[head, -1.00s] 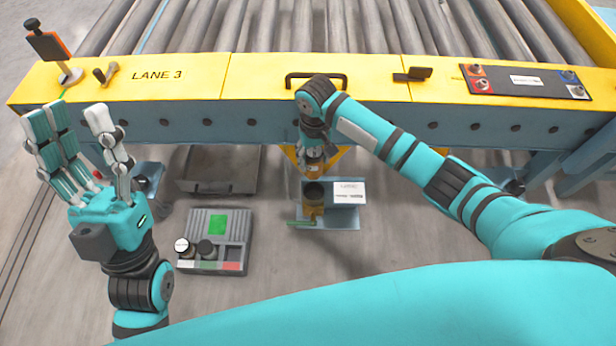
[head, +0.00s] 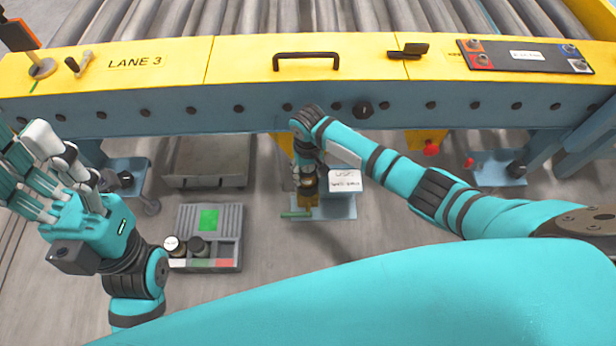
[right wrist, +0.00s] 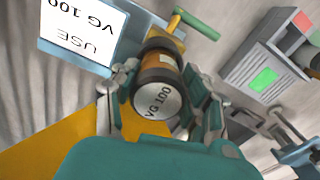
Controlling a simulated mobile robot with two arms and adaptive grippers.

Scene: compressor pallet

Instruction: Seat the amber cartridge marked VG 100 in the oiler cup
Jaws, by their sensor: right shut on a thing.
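The amber cartridge (right wrist: 158,62) has a silver cap reading VG 100 and shows best in the right wrist view. My right gripper (head: 307,178) is shut on it, fingers on both sides of its body. The cartridge stands in line with the dark-rimmed oiler cup (head: 308,199), its lower end at or just over the mouth. I cannot tell whether it has entered the cup. My left gripper (head: 52,175) is open and empty at the far left, with some fingers cut off by the picture edge.
A white card (head: 345,180) reading USE VG 100 stands beside the cup. A green lever (head: 296,214) sticks out at the cup's base. A grey tray (head: 229,221) holds two other capped cartridges. The yellow conveyor edge (head: 240,62) lies beyond and above.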

